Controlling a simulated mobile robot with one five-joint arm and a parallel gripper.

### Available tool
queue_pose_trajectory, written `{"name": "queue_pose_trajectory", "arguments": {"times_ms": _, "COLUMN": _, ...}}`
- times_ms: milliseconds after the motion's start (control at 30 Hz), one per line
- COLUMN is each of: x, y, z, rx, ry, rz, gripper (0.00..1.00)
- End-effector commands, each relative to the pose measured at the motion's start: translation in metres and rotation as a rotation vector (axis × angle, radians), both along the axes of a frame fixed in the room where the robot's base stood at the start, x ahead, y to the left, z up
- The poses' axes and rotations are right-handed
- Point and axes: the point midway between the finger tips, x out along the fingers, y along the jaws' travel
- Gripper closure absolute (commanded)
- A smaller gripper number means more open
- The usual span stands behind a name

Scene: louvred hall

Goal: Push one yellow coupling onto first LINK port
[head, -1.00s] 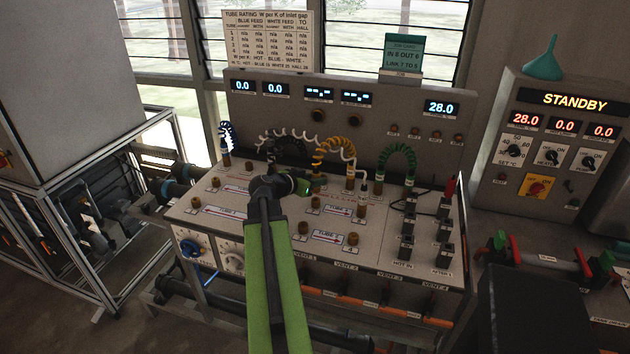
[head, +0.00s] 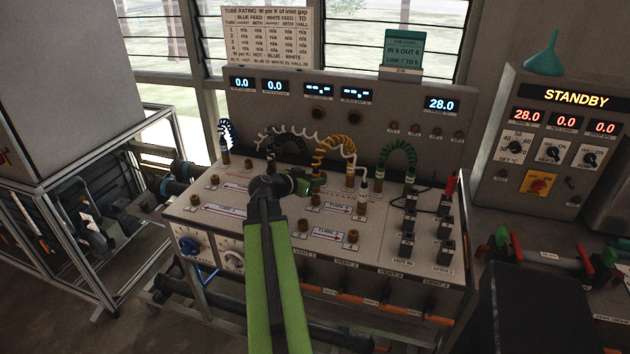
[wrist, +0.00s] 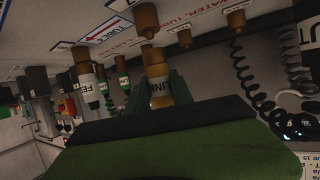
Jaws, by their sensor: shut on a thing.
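My gripper (head: 306,185) is over the middle of the bench panel, shut on a yellow coupling at the left end of the yellow coiled hose (head: 336,143). In the wrist view the coupling (wrist: 157,97) stands between the green jaws, with a pale band of lettering, partly readable as LINK. A brass fitting (wrist: 154,56) lies in line with its end. I cannot tell whether the coupling is fully seated on it. Another brass port (wrist: 146,20) is bare beside it. The other yellow hose end (head: 350,181) is on the panel to the right of my gripper.
A white coiled hose (head: 283,131) arches behind my gripper; its white coupling (head: 363,187) stands to the right. A green coiled hose (head: 397,148) is farther right, a blue one (head: 225,130) far left. Several black blocks (head: 408,225) stand at the panel's right. Bare brass ports (head: 352,237) are in front.

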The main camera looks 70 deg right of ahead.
Motion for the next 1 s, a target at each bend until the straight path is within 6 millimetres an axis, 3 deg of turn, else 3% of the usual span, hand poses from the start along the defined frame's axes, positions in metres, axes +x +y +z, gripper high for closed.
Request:
{"name": "queue_pose_trajectory", "arguments": {"times_ms": 567, "x": 0.0, "y": 0.0, "z": -0.022, "rx": 0.0, "ry": 0.0, "rz": 0.0, "gripper": 1.0}}
{"name": "queue_pose_trajectory", "arguments": {"times_ms": 867, "x": 0.0, "y": 0.0, "z": -0.02, "rx": 0.0, "ry": 0.0, "rz": 0.0, "gripper": 1.0}}
{"name": "queue_pose_trajectory", "arguments": {"times_ms": 900, "x": 0.0, "y": 0.0, "z": -0.02, "rx": 0.0, "ry": 0.0, "rz": 0.0, "gripper": 0.7}}
{"name": "queue_pose_trajectory", "arguments": {"times_ms": 1000, "x": 0.0, "y": 0.0, "z": -0.02, "rx": 0.0, "ry": 0.0, "rz": 0.0, "gripper": 0.57}}
